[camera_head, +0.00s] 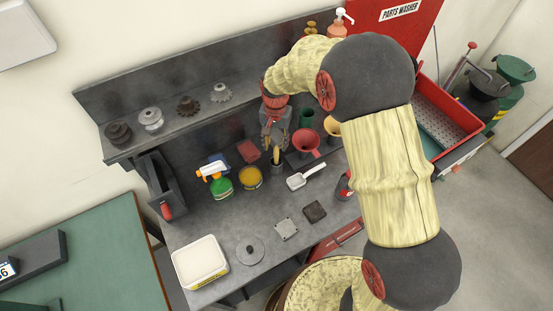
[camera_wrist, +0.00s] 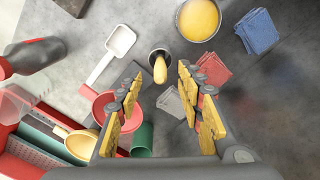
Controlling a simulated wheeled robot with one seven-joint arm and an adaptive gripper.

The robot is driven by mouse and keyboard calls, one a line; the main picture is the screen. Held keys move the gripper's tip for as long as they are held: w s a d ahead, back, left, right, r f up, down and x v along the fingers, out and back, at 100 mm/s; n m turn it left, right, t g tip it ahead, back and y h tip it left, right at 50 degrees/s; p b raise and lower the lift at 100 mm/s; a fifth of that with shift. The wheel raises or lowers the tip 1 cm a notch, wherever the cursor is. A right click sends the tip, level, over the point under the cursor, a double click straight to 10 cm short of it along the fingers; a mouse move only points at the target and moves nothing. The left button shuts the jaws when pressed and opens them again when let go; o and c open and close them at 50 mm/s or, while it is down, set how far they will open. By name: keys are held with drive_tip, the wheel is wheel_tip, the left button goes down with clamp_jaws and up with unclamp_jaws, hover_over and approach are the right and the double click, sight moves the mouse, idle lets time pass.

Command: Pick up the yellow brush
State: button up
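In the wrist view my gripper (camera_wrist: 160,82) is open, with one yellow-padded finger on each side of the handle's line. Nothing is between the fingers except the view of the handle beyond; I see no contact.
A red funnel (camera_head: 306,142) and green cup (camera_head: 307,117) stand close right of the brush. A white scoop (camera_head: 300,179), yellow-filled tin (camera_head: 250,177), red cloths (camera_head: 248,151) and green spray bottle (camera_head: 221,186) surround it. A raised shelf (camera_head: 188,92) runs behind.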

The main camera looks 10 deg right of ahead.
sight(276, 147)
drive_tip(key=shift+w+d+f, duration=0.1)
drive_tip(key=shift+w+f, duration=0.15)
drive_tip(key=shift+f, duration=0.95)
drive_tip(key=shift+w+d+f, duration=0.1)
drive_tip(key=shift+w+f, duration=0.1)
drive_tip(key=shift+f, duration=1)
drive_tip(key=shift+c, duration=0.6)
drive_tip(key=c, duration=0.7)
clamp_jaws()
